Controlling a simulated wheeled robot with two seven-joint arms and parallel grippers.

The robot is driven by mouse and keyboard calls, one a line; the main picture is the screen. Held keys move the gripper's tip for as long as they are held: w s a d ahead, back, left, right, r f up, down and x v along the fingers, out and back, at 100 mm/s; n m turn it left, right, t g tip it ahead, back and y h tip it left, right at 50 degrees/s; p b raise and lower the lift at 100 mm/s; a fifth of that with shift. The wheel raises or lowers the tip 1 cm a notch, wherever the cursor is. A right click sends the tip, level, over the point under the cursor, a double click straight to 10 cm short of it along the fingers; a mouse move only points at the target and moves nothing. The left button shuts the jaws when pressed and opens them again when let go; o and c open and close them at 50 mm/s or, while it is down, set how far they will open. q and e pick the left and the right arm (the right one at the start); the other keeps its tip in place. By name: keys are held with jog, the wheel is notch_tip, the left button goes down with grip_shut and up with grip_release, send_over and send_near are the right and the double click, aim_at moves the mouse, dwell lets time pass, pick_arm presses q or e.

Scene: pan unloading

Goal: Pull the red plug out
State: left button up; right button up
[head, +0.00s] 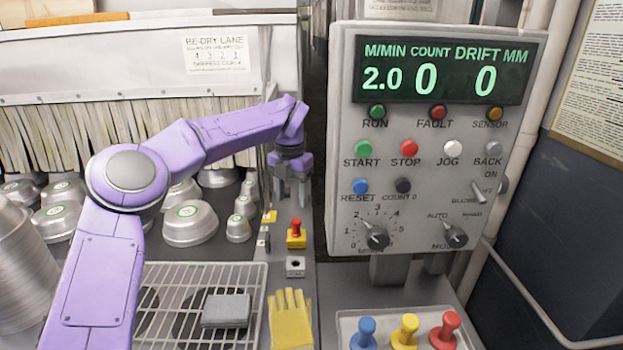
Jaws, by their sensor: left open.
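A red plug-like piece with a round head (296,226) stands upright in a yellow block (296,240) on the grey counter. Another red knob-shaped piece (445,330) stands in the tray at the bottom right. My left gripper (291,200) points down, open and empty, just above or behind the red piece in the yellow block. I cannot tell the exact gap in depth, but the fingers do not appear closed around it. My right gripper is not in view.
A control panel (386,222) stands close to the right of the gripper. A pale block with a dark hole (295,266) and a yellow glove (290,318) lie nearer. A tray (344,322) also holds blue (365,332) and yellow (405,330) pieces. Metal pans (190,224) stand left.

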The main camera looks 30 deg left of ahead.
aim_at(296, 220)
pick_arm(q)
jog(key=shift+w+f, duration=0.55)
jog(key=shift+w, duration=0.2)
notch_tip(296, 220, down, 10)
jog(key=shift+r+p, duration=0.15)
jog(key=shift+p, duration=0.6)
jog(key=shift+s, duration=0.1)
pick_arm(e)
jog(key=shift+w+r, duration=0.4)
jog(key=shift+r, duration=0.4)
pick_arm(q)
grip_shut()
